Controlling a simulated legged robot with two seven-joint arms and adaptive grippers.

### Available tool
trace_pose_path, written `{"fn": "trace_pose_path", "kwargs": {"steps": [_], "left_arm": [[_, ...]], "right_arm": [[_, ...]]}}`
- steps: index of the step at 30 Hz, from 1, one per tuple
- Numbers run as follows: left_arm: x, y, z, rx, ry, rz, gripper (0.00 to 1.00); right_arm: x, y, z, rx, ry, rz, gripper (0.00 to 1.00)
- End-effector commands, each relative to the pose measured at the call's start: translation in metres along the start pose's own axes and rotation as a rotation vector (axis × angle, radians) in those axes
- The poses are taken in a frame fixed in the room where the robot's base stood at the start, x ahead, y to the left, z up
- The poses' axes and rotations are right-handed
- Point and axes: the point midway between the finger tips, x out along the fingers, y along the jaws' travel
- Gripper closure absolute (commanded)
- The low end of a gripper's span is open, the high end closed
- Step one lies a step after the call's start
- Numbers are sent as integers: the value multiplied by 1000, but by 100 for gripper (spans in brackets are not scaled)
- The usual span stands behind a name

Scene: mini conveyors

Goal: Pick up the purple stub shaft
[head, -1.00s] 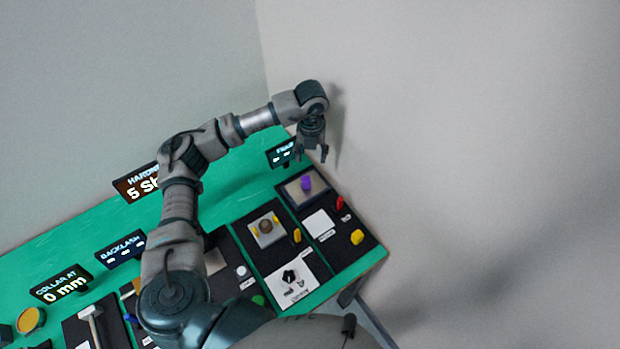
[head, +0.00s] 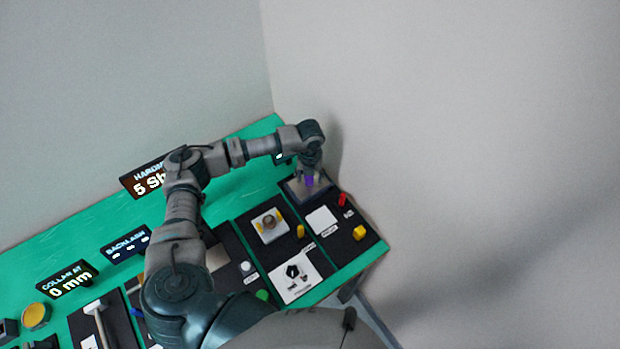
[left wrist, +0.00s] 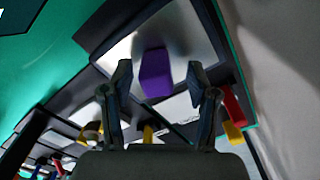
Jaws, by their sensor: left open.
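The purple stub shaft (head: 309,181) stands on a grey tray (head: 297,190) at the far right end of the green bench. In the left wrist view the purple stub shaft (left wrist: 155,73) shows between and beyond the two fingertips. My left gripper (head: 308,172) is right above the tray, and in the head view it hides part of the shaft. In the left wrist view my left gripper (left wrist: 158,75) is open, with a finger on each side and no visible contact with the shaft. My right gripper is not in view.
A red piece (head: 343,199), a yellow piece (head: 359,232) and a white plate (head: 321,220) lie in front of the tray. A fixture block (head: 263,232) stands to the left. Small display signs (head: 124,243) line the bench's back. A wall is close on the right.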

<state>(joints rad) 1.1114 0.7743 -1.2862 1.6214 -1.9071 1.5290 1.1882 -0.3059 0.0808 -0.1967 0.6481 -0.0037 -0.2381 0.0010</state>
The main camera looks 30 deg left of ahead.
Motion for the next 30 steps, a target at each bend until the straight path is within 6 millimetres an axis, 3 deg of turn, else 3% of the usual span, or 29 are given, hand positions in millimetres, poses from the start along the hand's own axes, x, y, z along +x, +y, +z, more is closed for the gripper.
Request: {"fn": "trace_pose_path", "kwargs": {"steps": [3, 10, 21, 30], "left_arm": [[0, 0, 0, -1, 1, 0, 41], [0, -1, 0, -1, 0, 1, 98], [-7, -1, 0, -1, -1, 0, 100], [-65, 0, 1, -1, -3, -1, 100]], "right_arm": [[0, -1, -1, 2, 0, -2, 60], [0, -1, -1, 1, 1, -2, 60], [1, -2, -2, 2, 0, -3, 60], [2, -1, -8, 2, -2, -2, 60]]}}
